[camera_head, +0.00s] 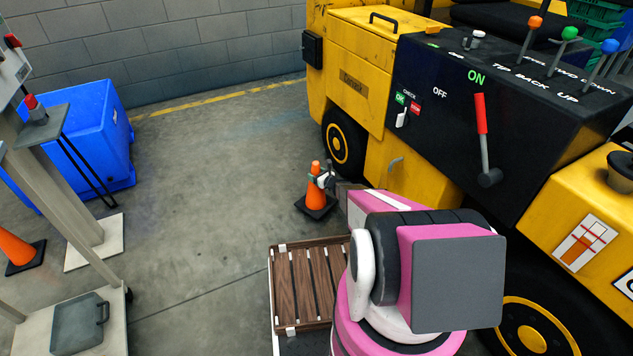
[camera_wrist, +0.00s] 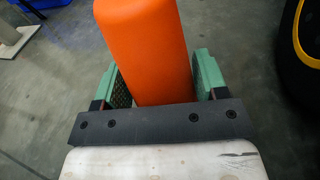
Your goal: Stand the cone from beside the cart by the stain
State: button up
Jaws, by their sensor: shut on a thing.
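An orange cone (camera_head: 316,199) with a black square base stands upright on or just above the floor near the yellow vehicle; I cannot tell which. My gripper (camera_head: 323,180) is shut on its upper part. In the wrist view the cone (camera_wrist: 145,45) fills the space between the two green finger pads of my gripper (camera_wrist: 163,82); its base is hidden there. A second orange cone (camera_head: 14,247) stands on the floor at the far left, beside a grey stand on a wheeled base. I cannot clearly make out a stain; the floor has only faint bluish discoloration near the yellow line.
The yellow vehicle (camera_head: 362,90) with a black lever panel (camera_head: 450,110) fills the right side. A blue bin (camera_head: 105,130) stands at the left. A slatted wooden platform (camera_head: 300,285) lies in front.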

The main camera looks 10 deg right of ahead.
jog(key=shift+d+f, duration=0.15)
jog(key=shift+f, duration=2.05)
jog(key=o, duration=1.6)
